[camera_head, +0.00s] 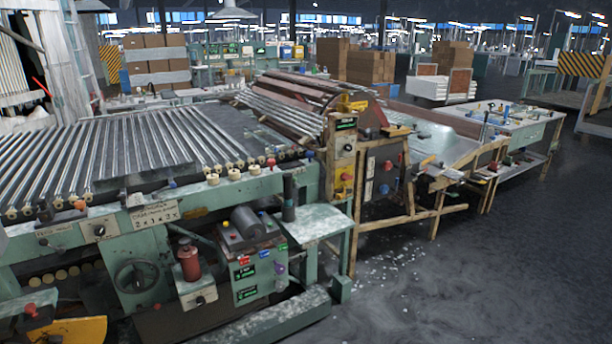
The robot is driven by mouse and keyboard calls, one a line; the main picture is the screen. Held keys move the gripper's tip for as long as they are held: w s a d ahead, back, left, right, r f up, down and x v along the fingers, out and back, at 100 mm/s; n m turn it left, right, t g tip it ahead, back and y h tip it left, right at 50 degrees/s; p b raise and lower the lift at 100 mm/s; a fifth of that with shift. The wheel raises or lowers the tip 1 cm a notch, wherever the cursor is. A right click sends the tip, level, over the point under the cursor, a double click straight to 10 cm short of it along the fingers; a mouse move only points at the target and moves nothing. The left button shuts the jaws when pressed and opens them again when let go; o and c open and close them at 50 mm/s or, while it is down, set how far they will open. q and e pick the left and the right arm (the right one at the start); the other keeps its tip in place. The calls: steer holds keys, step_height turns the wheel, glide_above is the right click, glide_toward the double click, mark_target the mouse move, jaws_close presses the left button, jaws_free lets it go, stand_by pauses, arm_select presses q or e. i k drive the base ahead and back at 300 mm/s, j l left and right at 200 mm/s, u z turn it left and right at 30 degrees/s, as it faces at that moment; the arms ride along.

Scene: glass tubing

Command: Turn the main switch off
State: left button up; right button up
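I cannot tell for sure which control is the main switch. An upright panel (343,150) in the middle carries a dark round knob (347,123) beside a green label, with yellow and red controls lower down. A green control box (252,268) stands low at the front, with small colored buttons and green-lit labels. A pale plate with a dark knob (99,231) is on the green machine's front at the left. Another pale box with a small knob (199,301) sits below a red cylinder (189,262). The switch positions are too small to read. Neither of my grippers is in view.
A long roller machine (110,150) with glass tubes fills the left. A green side table (315,225) and a wooden frame (410,219) jut forward. A low green beam (265,318) lies at the front. The dark floor (480,280) at the right is open; white fragments lie near the frame.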

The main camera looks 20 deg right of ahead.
mark_target(346, 177)
steer(key=i+l+u, duration=0.15)
steer(key=l, duration=0.25)
steer(key=i+l+u, duration=0.15)
steer(key=l, duration=0.2)
steer(key=i+l+u, duration=0.1)
steer(key=l, duration=0.35)
steer(key=i+l+u, duration=0.15)
steer(key=l, duration=0.3)
steer(key=i+l+u, duration=0.15)
steer(key=l, duration=0.25)
steer(key=i+l+u, duration=0.15)
steer(key=l, duration=0.35)
